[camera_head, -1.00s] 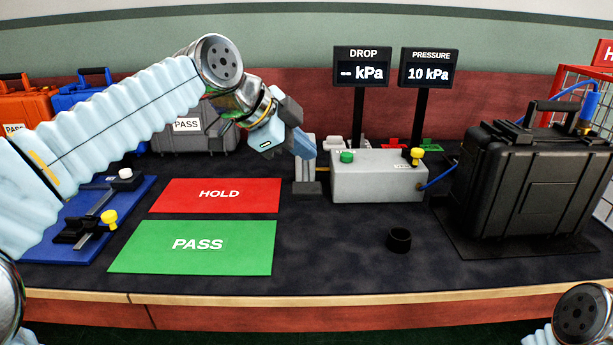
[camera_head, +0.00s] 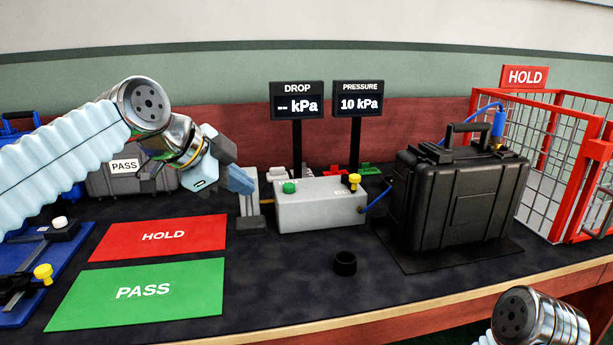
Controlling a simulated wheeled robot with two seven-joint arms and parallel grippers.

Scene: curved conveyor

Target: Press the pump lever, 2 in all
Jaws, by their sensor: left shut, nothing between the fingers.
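The pump (camera_head: 249,201) is a light grey upright piece on a dark grey foot, just left of the grey control box. My left gripper (camera_head: 243,182) is shut, with its bluish fingers angled down against or just in front of the pump's upper part. The fingers cover part of the pump, so I cannot tell the lever's exact position or whether they touch it. The pressure display (camera_head: 358,103) reads 10 kPa, and the drop display (camera_head: 297,105) shows dashes. Only a part of my right arm shows at the lower right; its gripper is out of view.
The grey control box (camera_head: 318,215) has a green button and a yellow knob. A black case (camera_head: 455,205) stands to its right, joined by a blue hose. A black ring (camera_head: 345,263) lies in front. Red HOLD (camera_head: 160,238) and green PASS (camera_head: 140,293) mats lie left. A red cage (camera_head: 570,160) stands right.

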